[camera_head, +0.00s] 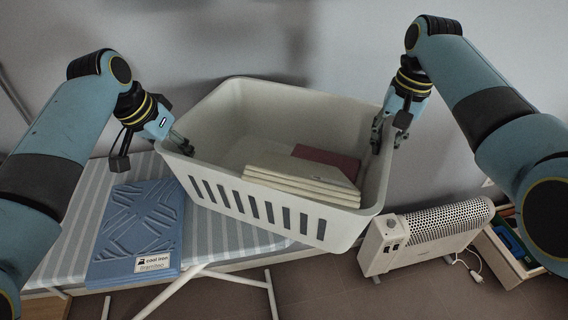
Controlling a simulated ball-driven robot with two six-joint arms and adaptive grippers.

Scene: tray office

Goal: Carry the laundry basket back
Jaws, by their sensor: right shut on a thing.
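The laundry basket (240,200) is a large off-white tub with slots along its front wall. It is in the middle of the head view, over the right part of the striped ironing board (215,232), and looks tilted. Whether its base touches the board is hidden. My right gripper (384,138) is shut on the basket's right rim. My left gripper (178,143) is at the basket's left rim; its fingertips are partly hidden, so I cannot tell whether they grip. Inside lie a stack of cream flat things (290,178) and a dark red one (327,160).
A blue iron rest (140,228) with a label lies on the board, left of the basket. A white heater (425,235) stands on the floor at the right, with a cable and plug beside it. A wooden crate (505,262) is farther right. A grey wall is behind.

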